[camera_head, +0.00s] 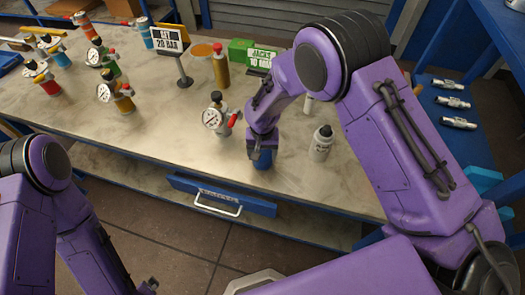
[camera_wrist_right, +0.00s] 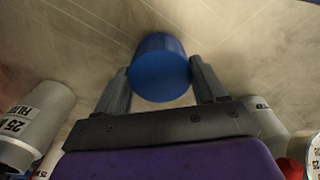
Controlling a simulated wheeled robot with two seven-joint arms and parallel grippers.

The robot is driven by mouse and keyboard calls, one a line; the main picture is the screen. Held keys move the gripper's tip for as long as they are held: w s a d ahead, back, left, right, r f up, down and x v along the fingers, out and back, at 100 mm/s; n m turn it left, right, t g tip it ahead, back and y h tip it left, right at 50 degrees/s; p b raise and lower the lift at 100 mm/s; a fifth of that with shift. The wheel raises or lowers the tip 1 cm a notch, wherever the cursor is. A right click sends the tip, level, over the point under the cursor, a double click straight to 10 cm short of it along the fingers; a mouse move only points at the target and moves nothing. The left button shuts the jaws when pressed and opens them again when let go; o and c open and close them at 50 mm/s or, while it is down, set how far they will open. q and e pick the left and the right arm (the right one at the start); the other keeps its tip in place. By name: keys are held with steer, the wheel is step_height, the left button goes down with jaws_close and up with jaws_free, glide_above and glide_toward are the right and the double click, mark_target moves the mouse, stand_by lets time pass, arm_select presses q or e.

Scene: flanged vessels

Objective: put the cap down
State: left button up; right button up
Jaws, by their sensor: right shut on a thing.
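My right gripper (camera_head: 262,148) points down at the front part of the worktop. It is shut on a blue cap (camera_head: 263,161), which shows below the fingers. In the right wrist view the cap (camera_wrist_right: 160,70) is a plain blue cylinder between the two grey fingers (camera_wrist_right: 160,85). I cannot tell whether the cap's underside touches the worktop.
On the worktop (camera_head: 150,120), a gauge vessel with a red handle (camera_head: 214,117) stands left of my right gripper and a white bottle (camera_head: 321,145) right of it. Several gauge vessels crowd the left.

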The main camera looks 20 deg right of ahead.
steer(key=shift+f, duration=0.45)
steer(key=o, duration=1.2)
steer(key=shift+r, duration=0.1)
step_height(320, 180, up, 13)
steer(key=shift+f+b, duration=0.1)
steer(key=shift+b, duration=1)
